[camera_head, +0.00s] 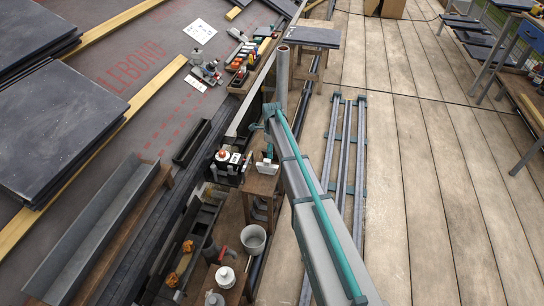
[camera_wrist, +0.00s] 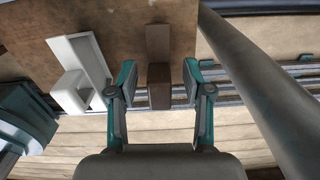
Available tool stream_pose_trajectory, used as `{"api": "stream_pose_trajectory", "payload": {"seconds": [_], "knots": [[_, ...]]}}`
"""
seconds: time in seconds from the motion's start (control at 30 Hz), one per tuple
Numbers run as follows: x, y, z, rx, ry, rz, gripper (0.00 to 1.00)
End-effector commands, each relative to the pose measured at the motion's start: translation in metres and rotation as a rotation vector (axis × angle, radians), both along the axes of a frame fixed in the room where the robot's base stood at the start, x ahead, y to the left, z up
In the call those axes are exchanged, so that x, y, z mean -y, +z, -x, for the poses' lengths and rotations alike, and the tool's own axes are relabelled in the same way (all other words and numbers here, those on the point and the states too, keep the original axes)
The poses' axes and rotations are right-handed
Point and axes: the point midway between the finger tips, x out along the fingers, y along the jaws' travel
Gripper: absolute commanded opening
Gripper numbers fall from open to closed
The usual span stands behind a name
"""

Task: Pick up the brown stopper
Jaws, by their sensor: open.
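The brown stopper (camera_wrist: 159,88) shows in the wrist view as a small brown block with a longer, paler brown piece behind it, against a wooden board (camera_wrist: 110,15). My gripper (camera_wrist: 159,82) is open, with its two teal-tipped fingers on either side of the stopper. A gap shows on each side, and neither finger visibly touches it. In the head view I cannot make out the brown stopper or my fingers; my arm covers part of that area near the small wooden stand (camera_head: 262,184).
A white L-shaped block (camera_wrist: 76,72) sits just left of my left finger. A grey pipe (camera_wrist: 262,80) runs diagonally close on the right. In the head view, a bucket (camera_head: 253,239) stands near the stand, and the plank deck (camera_head: 430,170) to the right is mostly clear.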

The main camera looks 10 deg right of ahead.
Motion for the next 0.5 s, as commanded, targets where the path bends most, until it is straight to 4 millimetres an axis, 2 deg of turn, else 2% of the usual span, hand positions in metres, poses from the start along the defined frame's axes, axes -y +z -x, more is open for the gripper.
{"api": "stream_pose_trajectory", "payload": {"seconds": [0.03,0.13,0.4,0.43,0.5], "knots": [[0.0,-0.011,0.001,-0.002,0.0,0.0,0.5],[0.0,-0.021,0.001,-0.001,0.0,0.0,0.5],[0.0,-0.024,0.0,0.0,0.0,0.0,0.5],[0.0,-0.024,0.0,0.0,0.0,0.0,0.48],[0.0,-0.024,0.001,0.0,0.0,0.0,0.37]]}}
